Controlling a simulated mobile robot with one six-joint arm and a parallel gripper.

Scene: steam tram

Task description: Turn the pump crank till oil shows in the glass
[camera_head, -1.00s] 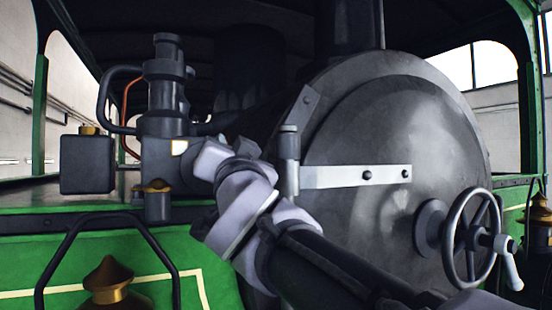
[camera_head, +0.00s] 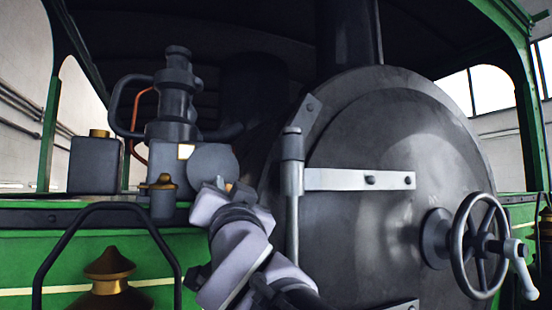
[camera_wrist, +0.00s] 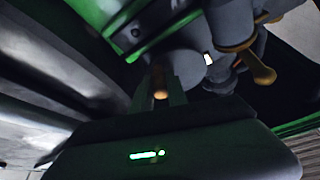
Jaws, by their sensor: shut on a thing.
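The pump (camera_head: 172,130) is a dark grey upright body on the engine's green-edged ledge. A round grey crank disc (camera_head: 213,163) faces me on its right side and also shows in the wrist view (camera_wrist: 180,66). My gripper (camera_head: 226,187) is at the disc's lower right edge. In the wrist view my gripper (camera_wrist: 160,92) is shut on the brown crank handle (camera_wrist: 160,95), whose rounded end shows between the fingers.
A grey box with a brass cap (camera_head: 95,165) stands left of the pump. A black handrail (camera_head: 110,210) and brass lamp top (camera_head: 110,268) are in front.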

